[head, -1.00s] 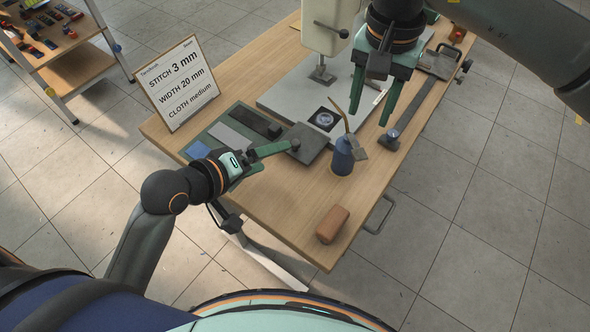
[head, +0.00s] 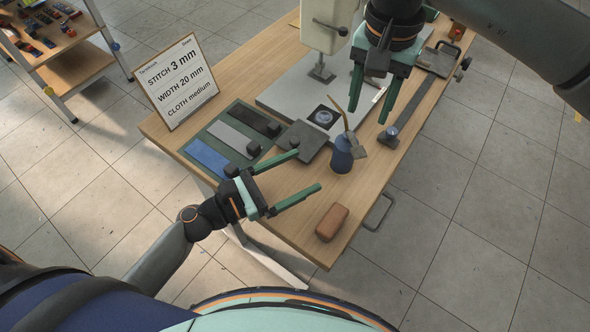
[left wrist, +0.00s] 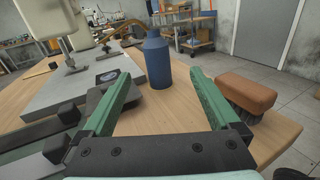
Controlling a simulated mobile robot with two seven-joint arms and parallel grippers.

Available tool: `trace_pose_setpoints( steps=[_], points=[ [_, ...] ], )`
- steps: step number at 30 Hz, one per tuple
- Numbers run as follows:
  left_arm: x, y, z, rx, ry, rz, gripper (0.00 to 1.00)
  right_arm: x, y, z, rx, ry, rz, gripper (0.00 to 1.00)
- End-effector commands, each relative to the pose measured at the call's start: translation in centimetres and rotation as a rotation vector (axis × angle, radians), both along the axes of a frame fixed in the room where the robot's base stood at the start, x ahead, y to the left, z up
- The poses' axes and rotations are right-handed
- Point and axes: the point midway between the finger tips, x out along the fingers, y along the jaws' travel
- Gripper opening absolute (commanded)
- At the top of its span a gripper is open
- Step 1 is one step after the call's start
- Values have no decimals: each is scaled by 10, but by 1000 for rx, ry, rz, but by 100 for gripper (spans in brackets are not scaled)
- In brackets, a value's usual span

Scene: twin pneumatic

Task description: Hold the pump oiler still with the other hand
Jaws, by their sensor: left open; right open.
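The pump oiler (head: 341,158) is a small blue can with a thin brass spout, standing upright on the wooden table. In the left wrist view the oiler (left wrist: 157,60) stands beyond the fingertips, roughly in line with the gap between them. My left gripper (head: 308,170) is open and empty, pointing right toward the oiler, with its fingertips short of it. It also shows in the left wrist view (left wrist: 162,82). My right gripper (head: 370,108) hangs open above the table, up and right of the oiler, and appears not to touch it.
A brown-backed brush (head: 332,222) lies near the front edge, close to my left gripper. A dark square plate (head: 304,146) and a mat with blue, grey and black strips (head: 208,158) lie left of the oiler. A sign (head: 178,82) and a white machine (head: 326,30) stand behind.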

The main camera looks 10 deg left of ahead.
Motion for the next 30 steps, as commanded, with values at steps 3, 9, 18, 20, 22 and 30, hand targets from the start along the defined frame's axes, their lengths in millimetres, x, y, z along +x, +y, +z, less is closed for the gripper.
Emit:
trace_pose_setpoints(
  steps=[3, 9, 18, 20, 22, 30],
  points=[
    [4, 2, -3, -31, 31, 15, 95, 0, 0, 0, 0, 0, 0, 50],
    [22, -14, -2, -36, 30, 17, 95, 0, 0, 0, 0, 0, 0, 50],
    [62, -56, -2, -36, 29, 17, 95, 0, 0, 0, 0, 0, 0, 50],
    [69, -64, -2, -36, 30, 16, 95, 0, 0, 0, 0, 0, 0, 50],
    [76, -71, -2, -34, 29, 16, 95, 0, 0, 0, 0, 0, 0, 50],
    [89, -85, -3, -33, 31, 16, 95, 0, 0, 0, 0, 0, 0, 50]
  ],
)
